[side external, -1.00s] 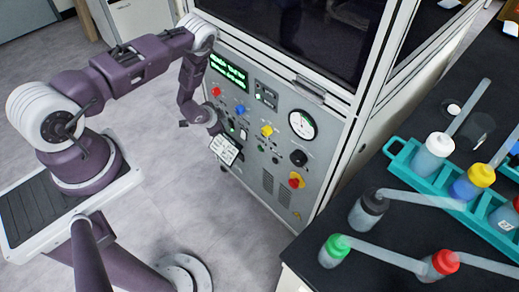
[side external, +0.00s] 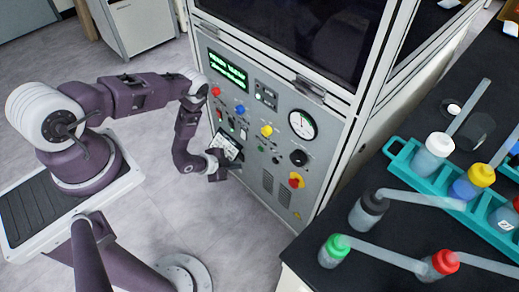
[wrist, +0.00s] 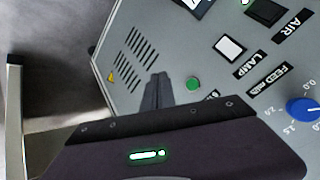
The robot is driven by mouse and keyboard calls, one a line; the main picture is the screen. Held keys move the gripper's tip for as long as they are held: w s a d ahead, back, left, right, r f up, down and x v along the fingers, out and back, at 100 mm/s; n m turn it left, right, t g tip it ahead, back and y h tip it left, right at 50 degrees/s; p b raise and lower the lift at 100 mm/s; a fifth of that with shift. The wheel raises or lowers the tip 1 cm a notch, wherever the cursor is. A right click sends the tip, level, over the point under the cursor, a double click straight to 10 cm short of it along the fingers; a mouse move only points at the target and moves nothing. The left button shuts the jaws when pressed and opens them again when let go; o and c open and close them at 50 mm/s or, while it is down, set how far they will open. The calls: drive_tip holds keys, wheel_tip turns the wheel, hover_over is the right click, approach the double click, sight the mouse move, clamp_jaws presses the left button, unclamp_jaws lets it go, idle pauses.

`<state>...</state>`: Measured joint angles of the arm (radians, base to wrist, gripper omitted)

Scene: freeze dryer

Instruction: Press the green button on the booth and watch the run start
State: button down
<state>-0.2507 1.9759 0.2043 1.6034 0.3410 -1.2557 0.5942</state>
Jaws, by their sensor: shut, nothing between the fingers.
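The booth's grey control panel (side external: 278,205) faces my arm in the side view. In the wrist view, a small round green button (wrist: 193,83) sits on this panel (wrist: 175,50). My gripper (wrist: 158,78) is shut and empty, its fingers pointing at the panel just left of the button in that picture. The button is not covered, and the fingertips look apart from it. In the side view, my gripper (side external: 236,167) is low at the left part of the panel; whether it touches the panel cannot be told, and the green button is hard to pick out there.
The panel also has a lit green display (side external: 228,70), a blue knob (side external: 239,110), a yellow knob (side external: 266,131), a gauge (side external: 302,124) and a red-and-yellow knob (side external: 295,180). A black bench (side external: 300,255) with bottles and a teal rack (side external: 400,165) stands at the right.

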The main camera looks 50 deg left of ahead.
drive_tip(key=w, duration=0.8)
idle(1.9)
drive_tip(key=shift+w, duration=0.35)
drive_tip(key=shift+w, duration=0.4)
idle(0.6)
drive_tip(key=shift+s, duration=0.8)
drive_tip(key=s, duration=0.5)
